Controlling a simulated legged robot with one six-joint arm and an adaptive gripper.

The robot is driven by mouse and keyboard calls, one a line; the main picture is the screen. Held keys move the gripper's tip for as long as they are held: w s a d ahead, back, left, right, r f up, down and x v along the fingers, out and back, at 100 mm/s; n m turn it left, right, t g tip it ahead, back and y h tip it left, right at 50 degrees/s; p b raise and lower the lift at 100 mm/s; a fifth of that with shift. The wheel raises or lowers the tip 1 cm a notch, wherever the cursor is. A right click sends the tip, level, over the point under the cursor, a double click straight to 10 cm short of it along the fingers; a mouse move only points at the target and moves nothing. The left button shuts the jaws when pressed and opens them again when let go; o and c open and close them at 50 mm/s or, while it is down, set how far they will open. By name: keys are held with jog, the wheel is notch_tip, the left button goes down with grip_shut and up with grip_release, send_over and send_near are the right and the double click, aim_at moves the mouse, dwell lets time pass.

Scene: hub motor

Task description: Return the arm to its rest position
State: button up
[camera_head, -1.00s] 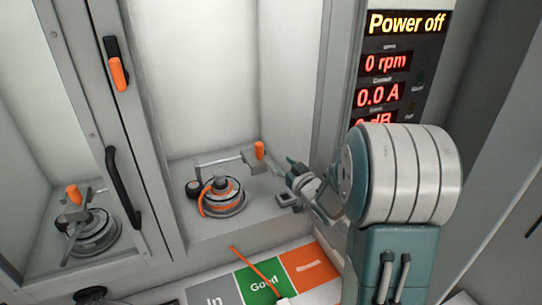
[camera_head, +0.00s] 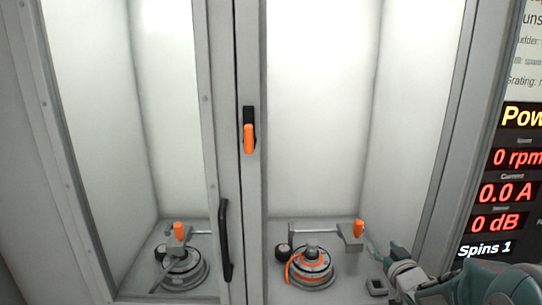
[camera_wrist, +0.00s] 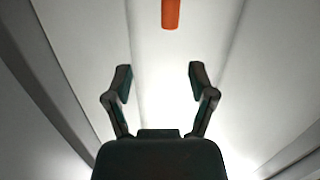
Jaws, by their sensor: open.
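My gripper (camera_wrist: 158,78) is open in the wrist view, with its two fingers apart and nothing between them. Pale walls lie beyond it, and an orange piece (camera_wrist: 171,13) shows at the top edge, above the gap between the fingers. In the head view my arm is at the lower right corner, cut by the frame. The gripper end lies just right of the orange-tipped clamp handle (camera_head: 359,229); I cannot tell whether they touch. The hub motor (camera_head: 311,266), with an orange cable around it, sits in the right bay below the clamp.
A left bay holds a similar round fixture (camera_head: 184,268) with an orange-tipped handle (camera_head: 180,231). A frame post with a black handle (camera_head: 224,240) and an orange latch (camera_head: 249,138) stands between the bays. The display panel (camera_head: 508,192) is at the right; readings show zeros.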

jog(key=s+a+g, duration=0.3)
jog(key=s+a, duration=0.1)
jog(key=s, duration=0.5)
jog(key=s+a+r+g, duration=0.1)
jog(key=s+a+g, duration=0.3)
jog(key=s, duration=0.5)
jog(key=s+a+r+m+g, duration=0.1)
jog(key=s+a+g, duration=0.2)
jog(key=s, duration=0.6)
jog(key=shift+s+a+r+g+h, duration=0.15)
jog(key=shift+s+a+g+h, duration=0.2)
jog(key=shift+a, duration=0.9)
